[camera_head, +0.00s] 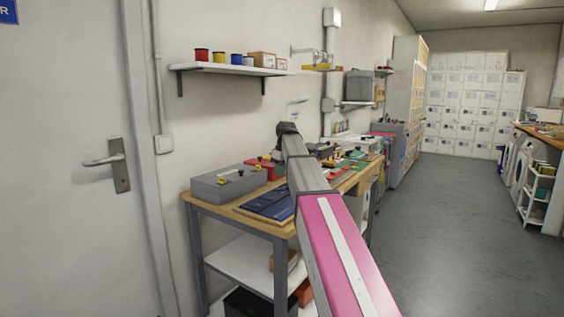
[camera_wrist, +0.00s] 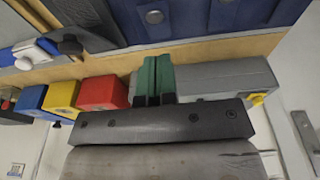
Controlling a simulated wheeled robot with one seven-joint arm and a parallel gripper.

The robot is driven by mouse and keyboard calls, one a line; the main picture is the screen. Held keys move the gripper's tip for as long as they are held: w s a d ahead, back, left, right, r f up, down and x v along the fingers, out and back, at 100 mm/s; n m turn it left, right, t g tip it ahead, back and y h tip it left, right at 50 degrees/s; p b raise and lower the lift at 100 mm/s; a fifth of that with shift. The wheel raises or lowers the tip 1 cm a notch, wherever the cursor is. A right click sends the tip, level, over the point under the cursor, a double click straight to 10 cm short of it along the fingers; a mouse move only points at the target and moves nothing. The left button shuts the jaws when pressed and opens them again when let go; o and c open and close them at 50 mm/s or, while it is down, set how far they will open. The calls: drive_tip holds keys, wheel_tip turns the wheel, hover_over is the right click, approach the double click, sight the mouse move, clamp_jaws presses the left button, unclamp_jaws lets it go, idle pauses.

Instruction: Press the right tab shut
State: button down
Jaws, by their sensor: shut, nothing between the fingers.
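A dark blue piece of workwear (camera_head: 268,203) lies at the near end of the wooden bench in the head view. My gripper (camera_wrist: 156,62) shows as two green fingers side by side, shut and empty. The fingertips appear just short of the blue piece in the wrist view; contact cannot be judged. In the head view my arm hides the gripper.
Red (camera_wrist: 103,92), yellow (camera_wrist: 62,97) and blue blocks (camera_wrist: 31,103) sit left of my fingers. The floor (camera_head: 450,220) right of the bench is clear.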

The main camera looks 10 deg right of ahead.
sight(284, 189)
drive_tip(key=shift+s+d+f, duration=0.15)
drive_tip(key=shift+d+f, duration=0.05)
drive_tip(key=shift+f, duration=1.1)
drive_tip(key=shift+s+d+f, duration=0.1)
drive_tip(key=shift+d+f, duration=0.05)
drive_tip(key=shift+f, duration=1.1)
drive_tip(key=shift+s+d+f+t+y, duration=0.25)
drive_tip(key=shift+s+f+t+y, duration=0.15)
drive_tip(key=shift+t+y, duration=0.1)
drive_tip(key=shift+s+d+f+t+y, duration=0.15)
drive_tip(key=shift+f+t+y, duration=0.25)
drive_tip(key=shift+t, duration=0.1)
drive_tip(key=shift+r, duration=0.15)
drive_tip(key=shift+r, duration=0.7)
